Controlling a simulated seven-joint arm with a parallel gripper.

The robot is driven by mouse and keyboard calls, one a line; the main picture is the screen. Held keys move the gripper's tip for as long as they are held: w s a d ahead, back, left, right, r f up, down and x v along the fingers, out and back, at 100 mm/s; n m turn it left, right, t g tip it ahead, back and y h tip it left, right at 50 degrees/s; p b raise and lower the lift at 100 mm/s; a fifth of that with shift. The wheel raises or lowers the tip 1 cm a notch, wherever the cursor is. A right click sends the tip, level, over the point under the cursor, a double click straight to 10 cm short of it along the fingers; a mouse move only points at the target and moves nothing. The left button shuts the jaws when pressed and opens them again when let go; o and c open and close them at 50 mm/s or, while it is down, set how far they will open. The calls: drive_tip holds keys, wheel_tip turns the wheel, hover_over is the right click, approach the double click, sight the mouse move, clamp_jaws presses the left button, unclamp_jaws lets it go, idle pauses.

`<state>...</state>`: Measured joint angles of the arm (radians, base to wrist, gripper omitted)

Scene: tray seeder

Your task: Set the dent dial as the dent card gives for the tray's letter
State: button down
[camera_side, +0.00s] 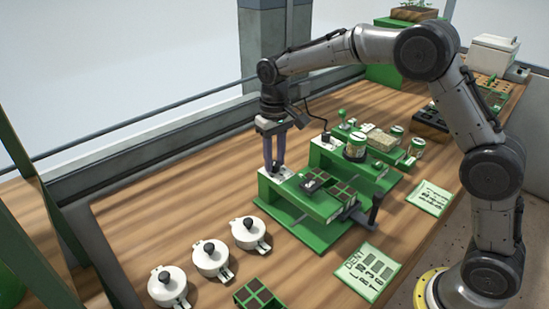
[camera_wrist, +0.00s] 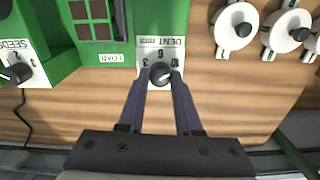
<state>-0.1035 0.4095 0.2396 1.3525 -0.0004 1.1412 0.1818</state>
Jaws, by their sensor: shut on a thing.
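The dent dial's black knob (camera_wrist: 160,74) sits on a white plate marked "DENT mm" with 3, 6 and 10, upside down in the wrist view. My gripper (camera_wrist: 158,80) has its two fingers on either side of this knob, shut on it. In the side view my gripper (camera_side: 274,167) reaches straight down to the dial plate (camera_side: 281,174) at the green seeder's near left end. The knob's pointer is hard to make out. The dent card (camera_side: 364,271) lies on the bench, its rows too small to read surely. A tray (camera_side: 342,191) with dark cells sits on the seeder; I cannot read its letter.
A "SEEDS" dial (camera_wrist: 18,72) is at the left in the wrist view. Several white lidded pots (camera_side: 211,258) stand left of the seeder. Another card (camera_side: 431,198) lies to the right. A green celled tray (camera_side: 259,297) is at the front edge.

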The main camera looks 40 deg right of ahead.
sight(275, 162)
drive_tip(key=shift+r, duration=0.15)
drive_tip(key=c, duration=0.6)
unclamp_jaws()
wheel_tip(275, 162, up, 14)
